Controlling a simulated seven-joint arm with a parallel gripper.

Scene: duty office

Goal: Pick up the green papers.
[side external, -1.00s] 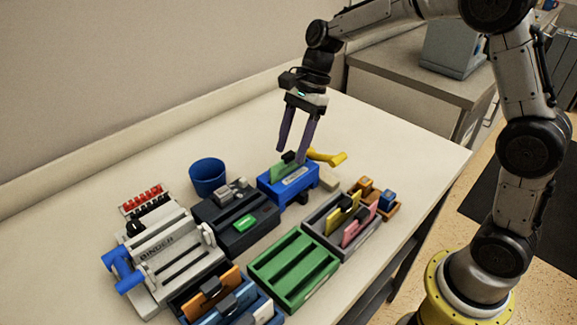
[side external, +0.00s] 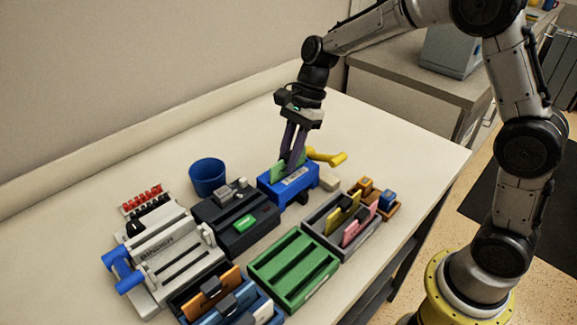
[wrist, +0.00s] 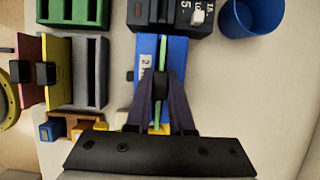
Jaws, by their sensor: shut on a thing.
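The green papers (side external: 276,169) stand upright in the slot of a blue device (side external: 290,190) with a white label and a yellow crank handle. They also show edge-on in the wrist view (wrist: 162,52), with a black clip on them. My gripper (side external: 290,158) is above the blue device, its two dark purple fingers drawn together. It is shut on the green papers at the clip, which the fingers mostly hide in the side view. In the wrist view my gripper (wrist: 161,88) comes in from below, centred over the slot. The papers are still in the slot.
The yellow crank (side external: 328,157) sticks out behind the device. A dark machine (side external: 235,222) and a blue cup (side external: 208,177) stand to the left. An empty green tray (side external: 294,268) and a grey tray (side external: 342,222) with yellow and pink papers are in front. The back right tabletop is clear.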

